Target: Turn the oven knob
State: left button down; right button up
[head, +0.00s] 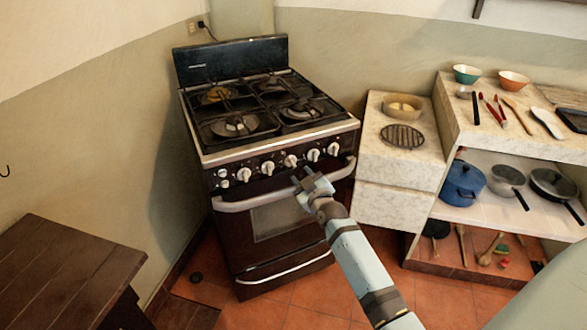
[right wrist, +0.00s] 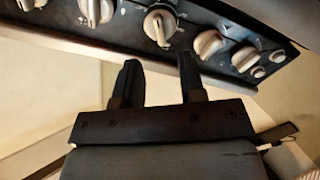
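The oven (head: 265,227) is a dark stove with a pale-edged top, standing against the wall corner. A row of white knobs runs along its front panel, among them a knob (head: 291,161) near the middle. My right gripper (head: 305,177) is in front of the panel, just below that middle part of the row. In the right wrist view its two dark fingers (right wrist: 159,70) are apart with nothing between them. A white knob (right wrist: 160,27) lies just beyond the fingertips, and no contact shows. My left gripper is not in view.
The oven door handle (head: 245,203) runs just below the knobs, close to my right gripper. A stone counter (head: 380,160) with a bowl and grate stands to the right, then shelves with pots and utensils. A brown wooden table (head: 65,265) is at the lower left.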

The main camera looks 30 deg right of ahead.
aim_at(293, 164)
jog(key=w, duration=0.5)
jog(key=shift+w+d+b, duration=0.3)
jog(key=shift+w+d, duration=0.1)
grip_shut()
